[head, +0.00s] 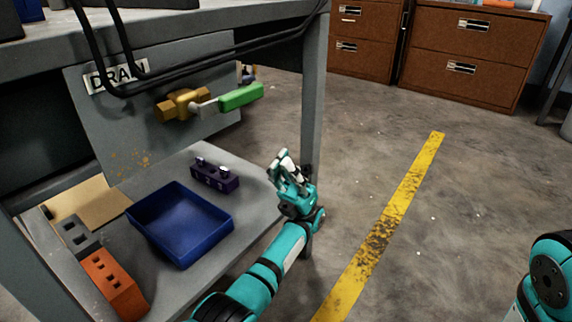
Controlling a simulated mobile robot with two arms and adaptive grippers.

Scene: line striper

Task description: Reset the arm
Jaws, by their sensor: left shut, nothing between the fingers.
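My left gripper (284,163) is shut and empty at the end of the teal left arm. It shows just right of the workbench's lower shelf, in front of the bench leg. Only a teal and black link of my right arm shows at the lower right edge; the right gripper is out of view.
A grey workbench (314,110) has a "DRAIN" panel with a brass valve (182,104) and green handle (240,97). Its lower shelf holds a blue tray (180,222), a purple block (214,177) and an orange block (113,284). Open floor with a yellow line (385,225) lies right.

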